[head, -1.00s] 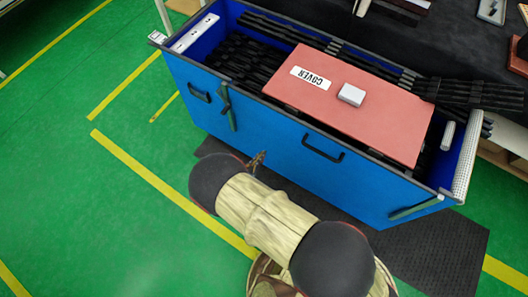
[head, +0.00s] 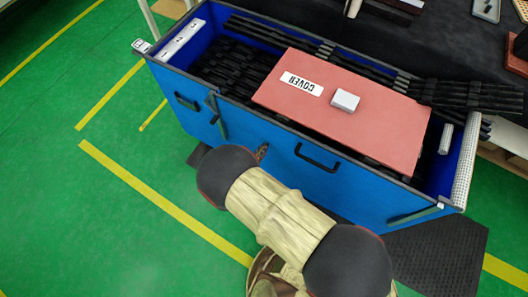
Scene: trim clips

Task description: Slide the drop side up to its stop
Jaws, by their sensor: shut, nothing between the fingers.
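The drop side (head: 235,130) is the blue front panel of a long blue bin, with a dark top edge. A black bar handle (head: 318,157) sits near its middle and a second black handle (head: 186,102) near its left end. Greenish strips (head: 217,117) show on the panel at left and right (head: 416,215). My gripper (head: 262,151) shows only as a small tip past my arm, in front of the panel and left of the middle handle. It is shut and empty. Contact with the panel cannot be told. My arm hides part of the panel's lower edge.
A pink cover (head: 340,115) with a white block (head: 345,100) lies over black trim parts (head: 240,68) in the bin. Some parts stick out past the right end. A dark mat (head: 440,255) lies on the floor in front. Green floor with yellow lines is open at left.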

